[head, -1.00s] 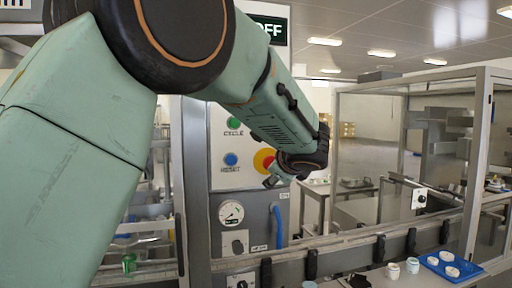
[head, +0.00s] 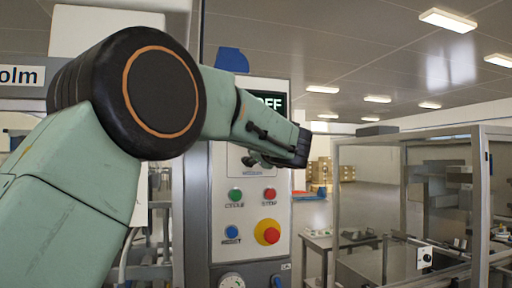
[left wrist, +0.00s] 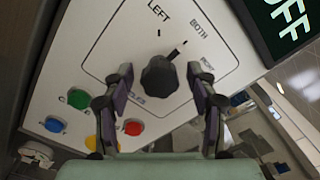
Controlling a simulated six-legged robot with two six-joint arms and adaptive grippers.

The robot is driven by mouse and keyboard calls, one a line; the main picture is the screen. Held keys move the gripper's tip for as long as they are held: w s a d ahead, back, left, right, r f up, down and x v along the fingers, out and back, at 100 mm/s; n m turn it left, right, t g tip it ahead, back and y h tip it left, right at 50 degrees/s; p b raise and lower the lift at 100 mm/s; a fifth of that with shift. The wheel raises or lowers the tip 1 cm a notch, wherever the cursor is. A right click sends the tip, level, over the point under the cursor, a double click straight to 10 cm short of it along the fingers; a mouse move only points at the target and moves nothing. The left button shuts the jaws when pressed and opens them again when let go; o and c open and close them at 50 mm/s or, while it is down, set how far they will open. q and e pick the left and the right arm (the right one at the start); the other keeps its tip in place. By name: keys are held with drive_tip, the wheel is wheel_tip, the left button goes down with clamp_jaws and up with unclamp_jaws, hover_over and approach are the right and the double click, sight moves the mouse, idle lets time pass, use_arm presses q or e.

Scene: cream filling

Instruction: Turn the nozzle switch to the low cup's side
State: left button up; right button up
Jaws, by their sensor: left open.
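The nozzle switch is a black knob (left wrist: 160,76) on the white panel in the left wrist view. Labels LEFT, BOTH and RIGHT stand around it, with NOZZLES below. Its pointer seems to aim toward BOTH. My left gripper (left wrist: 161,82) is open, with one finger on each side of the knob; whether they touch it I cannot tell. In the head view my left gripper (head: 255,160) is small and partly hidden by the wrist, in front of the control panel (head: 212,200). The cups are out of view. My right gripper is not in view.
Below the switch are a green button (head: 235,195), a red button (head: 269,194), a blue button (head: 231,232) and a red emergency knob (head: 267,232). A dark OFF display (left wrist: 285,28) is beside the switch. A framed glass enclosure (head: 400,200) stands at right.

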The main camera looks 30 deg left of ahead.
use_arm(q)
drive_tip(key=shift+w+a, duration=0.1)
drive_tip(key=shift+a, duration=0.15)
drive_tip(key=shift+w+f, duration=0.1)
drive_tip(key=shift+d, duration=0.1)
